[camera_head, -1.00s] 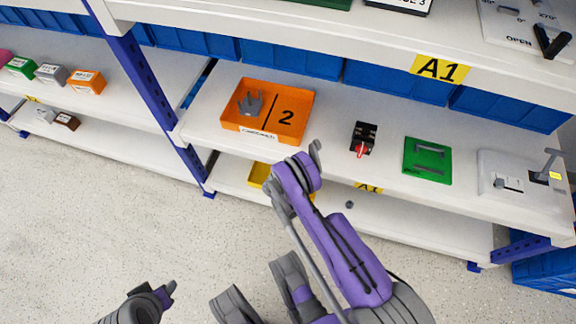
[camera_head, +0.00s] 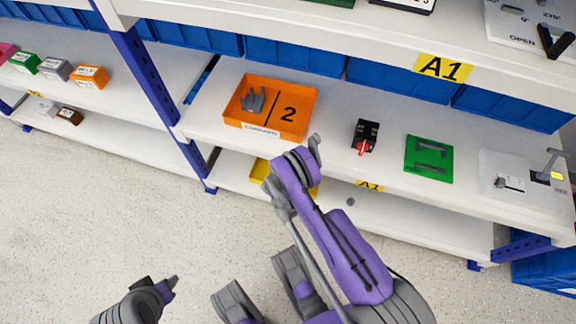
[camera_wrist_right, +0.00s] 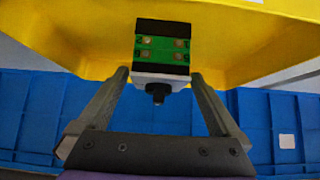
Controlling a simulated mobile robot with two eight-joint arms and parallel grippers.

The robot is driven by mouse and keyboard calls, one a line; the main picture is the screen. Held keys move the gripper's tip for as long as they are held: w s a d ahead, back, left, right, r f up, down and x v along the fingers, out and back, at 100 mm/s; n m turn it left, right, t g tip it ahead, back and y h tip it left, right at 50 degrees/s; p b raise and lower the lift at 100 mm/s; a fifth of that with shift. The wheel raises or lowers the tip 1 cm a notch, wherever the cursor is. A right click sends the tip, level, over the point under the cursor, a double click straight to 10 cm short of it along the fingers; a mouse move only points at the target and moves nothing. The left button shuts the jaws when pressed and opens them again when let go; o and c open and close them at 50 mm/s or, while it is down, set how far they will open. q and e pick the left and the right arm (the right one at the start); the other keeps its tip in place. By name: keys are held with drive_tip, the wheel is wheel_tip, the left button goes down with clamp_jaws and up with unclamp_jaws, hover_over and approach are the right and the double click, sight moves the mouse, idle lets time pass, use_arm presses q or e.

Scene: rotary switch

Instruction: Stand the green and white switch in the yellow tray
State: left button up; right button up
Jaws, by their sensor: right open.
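The green and white switch (camera_wrist_right: 163,50) shows in the right wrist view, with a green body, black bands, a white part and a black knob. It is at the yellow tray (camera_wrist_right: 235,40), seen against its inside; whether it rests on the tray floor is hard to tell. My right gripper (camera_wrist_right: 160,85) is open, with one finger on each side of the switch and gaps visible. In the head view, the yellow tray (camera_head: 259,170) is on the lower shelf, mostly hidden by my right arm, which also hides the switch. My left gripper (camera_head: 169,290) is low, away from the shelves.
An orange tray (camera_head: 240,117) marked 2 holds a grey part on the shelf above. Beside it are a black and red switch (camera_head: 366,136), a green plate (camera_head: 429,158) and a white panel (camera_head: 515,185). Blue bins (camera_wrist_right: 270,120) lie behind my fingers in the wrist view.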

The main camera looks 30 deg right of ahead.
drive_tip(key=p+v, duration=0.2)
drive_tip(key=v, duration=0.8)
